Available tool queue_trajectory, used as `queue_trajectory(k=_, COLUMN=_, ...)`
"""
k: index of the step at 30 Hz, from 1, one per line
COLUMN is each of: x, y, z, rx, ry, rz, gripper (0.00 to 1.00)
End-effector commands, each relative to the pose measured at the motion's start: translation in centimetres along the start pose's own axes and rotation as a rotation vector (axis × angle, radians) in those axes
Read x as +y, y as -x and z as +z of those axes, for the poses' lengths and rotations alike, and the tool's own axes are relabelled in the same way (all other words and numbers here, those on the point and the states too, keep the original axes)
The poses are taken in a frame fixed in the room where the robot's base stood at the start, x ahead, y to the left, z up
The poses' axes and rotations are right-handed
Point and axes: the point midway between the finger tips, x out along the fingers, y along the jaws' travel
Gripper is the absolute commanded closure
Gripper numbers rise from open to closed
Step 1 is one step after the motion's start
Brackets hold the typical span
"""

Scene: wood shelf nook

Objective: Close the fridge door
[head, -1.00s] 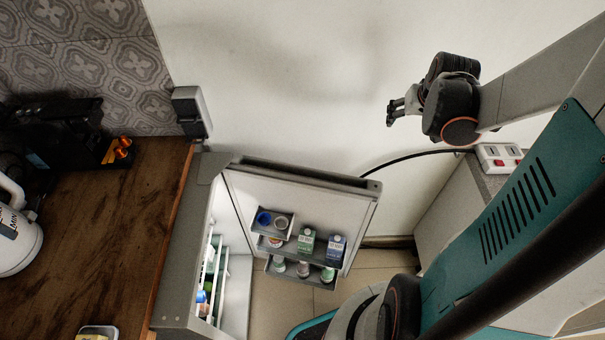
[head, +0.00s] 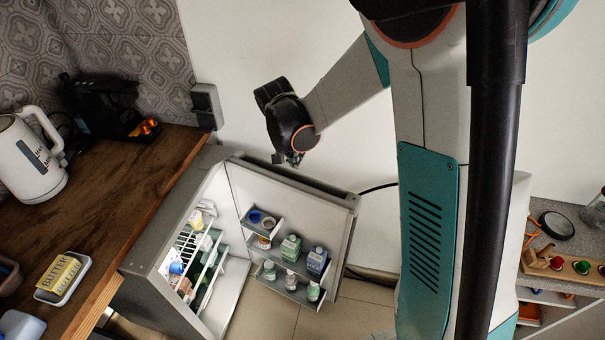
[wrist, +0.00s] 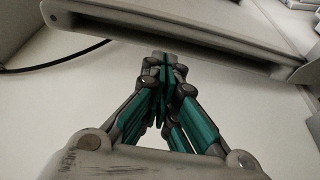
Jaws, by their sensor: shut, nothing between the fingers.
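The small grey fridge (head: 165,262) stands below the wooden counter, with its lit interior and shelves showing. Its door (head: 338,226) is swung wide open to the right, and the inner side carries racks of cartons and jars. My gripper (head: 289,160) is near the top edge of the door, towards the hinge side, by the wall. In the wrist view my gripper (wrist: 163,62) is shut and empty, its fingers pointing at the door's top edge (wrist: 185,35). I cannot tell whether the fingertips touch the door.
The wooden counter (head: 125,190) holds a white kettle (head: 30,160), a black coffee machine (head: 105,105) and a butter dish (head: 62,278). A wall socket (head: 206,105) is behind the fridge. A black cable (head: 378,187) runs along the wall. A side shelf (head: 560,235) with toys is at right.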

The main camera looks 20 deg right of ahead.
Motion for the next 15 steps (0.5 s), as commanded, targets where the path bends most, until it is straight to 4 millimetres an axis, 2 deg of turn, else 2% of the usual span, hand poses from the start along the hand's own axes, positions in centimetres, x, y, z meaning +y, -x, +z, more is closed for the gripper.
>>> queue_trajectory(k=15, x=0.1, y=-8.2, z=0.0, rx=0.000, ry=-0.001, rz=0.000, gripper=1.00)
